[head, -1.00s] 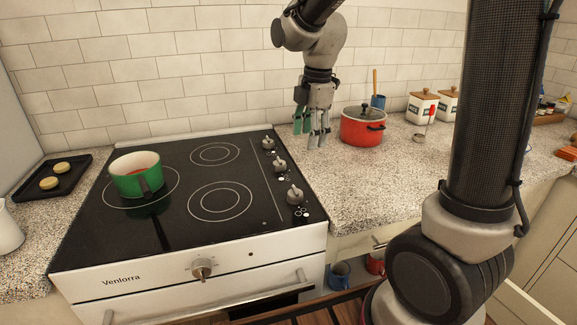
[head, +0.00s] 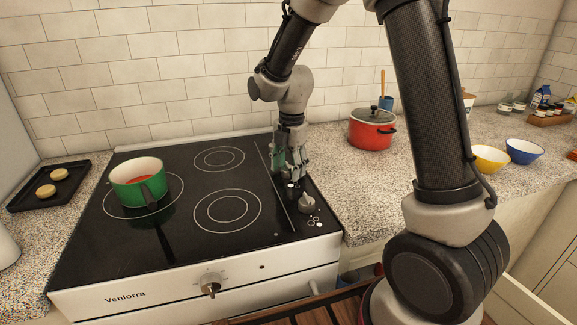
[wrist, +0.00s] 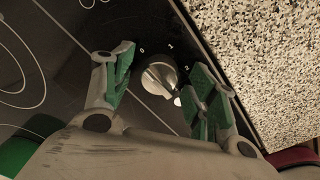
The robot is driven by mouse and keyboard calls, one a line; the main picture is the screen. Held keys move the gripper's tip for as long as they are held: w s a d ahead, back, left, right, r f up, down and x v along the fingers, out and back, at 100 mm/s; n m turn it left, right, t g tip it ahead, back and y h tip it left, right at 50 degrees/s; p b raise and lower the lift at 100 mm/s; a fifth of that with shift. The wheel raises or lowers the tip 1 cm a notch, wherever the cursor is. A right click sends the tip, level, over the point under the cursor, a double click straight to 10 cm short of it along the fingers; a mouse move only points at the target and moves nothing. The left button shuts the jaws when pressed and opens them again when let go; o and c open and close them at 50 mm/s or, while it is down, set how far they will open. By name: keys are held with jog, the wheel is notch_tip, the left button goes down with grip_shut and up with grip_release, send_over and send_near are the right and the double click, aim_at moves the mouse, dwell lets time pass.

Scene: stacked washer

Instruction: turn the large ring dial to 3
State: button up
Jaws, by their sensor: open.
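The black glass cooktop (head: 170,220) has a column of knobs along its right side, now largely hidden by my gripper in the head view. One silver-grey knob (wrist: 158,77) shows in the wrist view, with printed marks 0, 1 and 2 beside it. My gripper (wrist: 160,68) is open, with a green-padded finger on either side of this knob. I cannot tell whether the fingers touch it. In the head view my gripper (head: 290,168) points down over the knob column. The front knob (head: 304,199) shows just in front of it. I cannot tell which knob is the large ring dial.
A red lidded pot (head: 371,131) stands on the counter right of my gripper. An oven knob (head: 210,284) sits on the front panel.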

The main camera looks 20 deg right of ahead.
jog(key=c, duration=1)
jog(key=shift+c, duration=0.2)
